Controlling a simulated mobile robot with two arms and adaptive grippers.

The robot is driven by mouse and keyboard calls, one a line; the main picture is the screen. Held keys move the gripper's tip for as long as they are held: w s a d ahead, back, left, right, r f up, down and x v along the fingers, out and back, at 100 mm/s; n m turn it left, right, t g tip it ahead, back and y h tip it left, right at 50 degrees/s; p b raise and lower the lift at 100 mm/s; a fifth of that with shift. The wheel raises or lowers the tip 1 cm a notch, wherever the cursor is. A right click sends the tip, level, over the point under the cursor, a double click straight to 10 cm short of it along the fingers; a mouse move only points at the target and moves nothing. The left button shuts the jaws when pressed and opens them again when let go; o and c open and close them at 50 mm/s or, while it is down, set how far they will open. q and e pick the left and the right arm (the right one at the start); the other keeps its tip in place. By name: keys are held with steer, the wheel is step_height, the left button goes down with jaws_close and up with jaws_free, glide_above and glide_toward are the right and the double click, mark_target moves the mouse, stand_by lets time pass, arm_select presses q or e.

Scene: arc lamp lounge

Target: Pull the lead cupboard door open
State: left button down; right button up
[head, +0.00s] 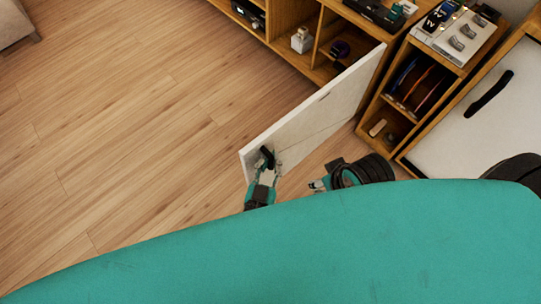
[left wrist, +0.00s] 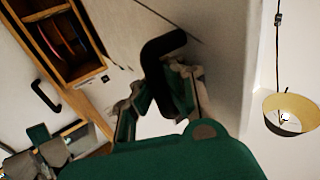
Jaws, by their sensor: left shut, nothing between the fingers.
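The lead cupboard door (head: 325,107) is a pale panel that stands swung out wide from the wooden cabinet in the head view. Its black handle (head: 267,155) is near the free edge, and it shows large in the left wrist view (left wrist: 160,55). My left gripper (head: 264,168) is at this handle, on the door's right-hand face. It is shut with nothing held, though the handle overlaps the fingers in the left wrist view (left wrist: 155,100). Whether they touch is unclear. My right gripper (head: 317,185) is right of the left one, partly hidden, its jaws too small to read.
The opened cabinet bay shows a white bottle (head: 302,40) and a dark round item (head: 340,49). A second pale door (head: 500,110) with a black handle (head: 489,94) is at the right. Wooden floor (head: 120,130) left of the open door is clear. A lamp shade (left wrist: 291,115) hangs beyond.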

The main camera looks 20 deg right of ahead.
arm_select(q)
steer(key=shift+a+f, duration=0.2)
steer(key=shift+a, duration=0.25)
steer(key=c, duration=1.5)
jaws_free()
steer(key=shift+s+a+r, duration=0.15)
steer(key=shift+a, duration=0.1)
steer(key=shift+o, duration=1.1)
steer(key=shift+d, duration=0.25)
arm_select(e)
steer(key=shift+s+a+r, duration=0.1)
steer(key=shift+s+a, duration=0.05)
steer(key=shift+a, duration=0.05)
arm_select(q)
steer(key=v, duration=1.2)
steer(key=shift+d, duration=0.1)
